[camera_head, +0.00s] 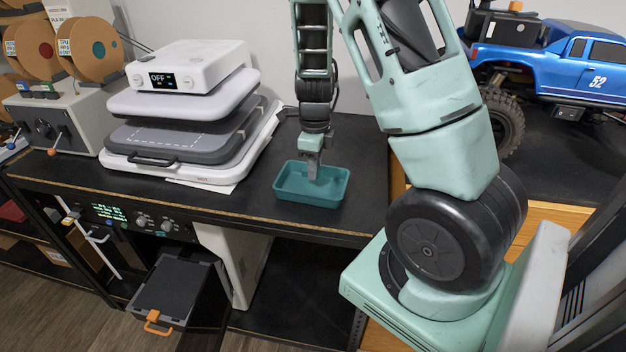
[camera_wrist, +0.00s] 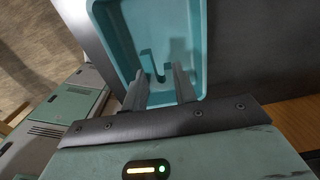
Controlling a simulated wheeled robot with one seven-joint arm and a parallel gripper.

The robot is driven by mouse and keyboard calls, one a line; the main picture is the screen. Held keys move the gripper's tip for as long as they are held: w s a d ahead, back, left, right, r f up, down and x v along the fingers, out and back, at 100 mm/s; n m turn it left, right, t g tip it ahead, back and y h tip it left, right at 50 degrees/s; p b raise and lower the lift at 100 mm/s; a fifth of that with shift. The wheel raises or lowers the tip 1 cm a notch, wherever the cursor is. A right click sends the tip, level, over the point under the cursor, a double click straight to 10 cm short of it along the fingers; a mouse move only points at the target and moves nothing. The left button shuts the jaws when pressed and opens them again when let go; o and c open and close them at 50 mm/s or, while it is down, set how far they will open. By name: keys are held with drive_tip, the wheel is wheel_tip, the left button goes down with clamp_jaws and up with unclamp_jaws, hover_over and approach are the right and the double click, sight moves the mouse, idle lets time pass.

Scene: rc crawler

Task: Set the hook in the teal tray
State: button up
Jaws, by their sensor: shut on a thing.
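The teal tray (camera_head: 290,195) sits on the black bench top near its front edge; in the wrist view its rim and floor (camera_wrist: 120,42) fill the upper middle. My gripper (camera_head: 313,172) points down into the tray, with its fingertips inside the rim. In the wrist view my gripper (camera_wrist: 160,78) is shut on the hook (camera_wrist: 150,64), a small dark-teal curved piece showing between and just beyond the fingertips. The hook is over the tray floor. I cannot tell whether it touches the floor. In the head view the hook is hidden or too small to make out.
A white heat press (camera_head: 190,65) stands left of the tray on the bench, with spools (camera_head: 85,50) and a grey control box (camera_head: 60,120) farther left. A blue crawler truck (camera_head: 560,55) is at the right. Bare bench lies right of the tray.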

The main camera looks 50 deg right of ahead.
sight(314, 189)
drive_tip(key=shift+f, duration=2.35)
drive_tip(key=shift+f, duration=0.15)
drive_tip(key=o, duration=1)
drive_tip(key=shift+o, duration=0.2)
